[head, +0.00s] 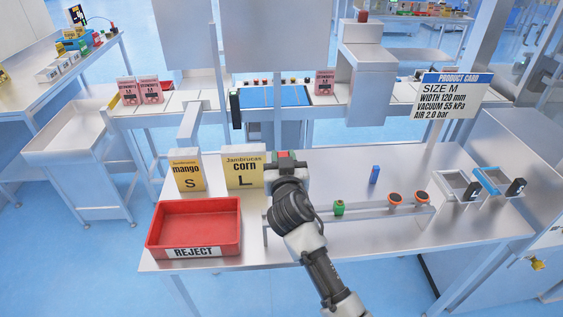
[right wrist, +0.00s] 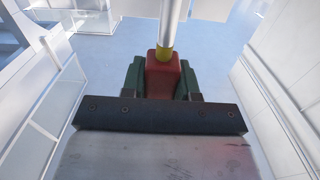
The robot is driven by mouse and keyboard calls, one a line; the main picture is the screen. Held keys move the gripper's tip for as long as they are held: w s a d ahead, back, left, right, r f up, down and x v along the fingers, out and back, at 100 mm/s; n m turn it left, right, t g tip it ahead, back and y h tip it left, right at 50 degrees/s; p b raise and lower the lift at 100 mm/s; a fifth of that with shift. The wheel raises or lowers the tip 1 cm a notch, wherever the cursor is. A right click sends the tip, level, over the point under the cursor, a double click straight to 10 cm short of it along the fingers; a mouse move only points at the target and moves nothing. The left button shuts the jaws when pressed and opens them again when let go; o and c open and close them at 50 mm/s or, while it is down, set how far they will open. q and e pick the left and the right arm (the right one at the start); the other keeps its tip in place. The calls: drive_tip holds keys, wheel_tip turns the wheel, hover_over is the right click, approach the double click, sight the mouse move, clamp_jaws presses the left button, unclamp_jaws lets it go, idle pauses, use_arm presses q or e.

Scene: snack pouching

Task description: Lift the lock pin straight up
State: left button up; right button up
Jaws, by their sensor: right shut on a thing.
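My right gripper (head: 286,158) is at the back middle of the steel table (head: 320,255), just right of the yellow L pouch card (head: 243,169). In the right wrist view its green-padded fingers are shut on the red head of the lock pin (right wrist: 163,74). A yellow collar and a bright metal shaft extend from the red head, away from the gripper. In the head view only a little red of the pin (head: 283,153) shows between the fingers. What lies below it is hidden by my arm. My left gripper is not in view.
A red REJECT tray (head: 196,248) stands at the front left, by a mango S card (head: 188,174). To the right are a rail with a green knob (head: 339,207) and orange-topped knobs (head: 395,198), a blue peg (head: 375,174) and a product card sign (head: 451,97).

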drive_tip(key=shift+r+p, duration=2.25)
drive_tip(key=shift+r, duration=0.65)
drive_tip(key=shift+r+p, duration=0.3)
drive_tip(key=shift+r, duration=2.25)
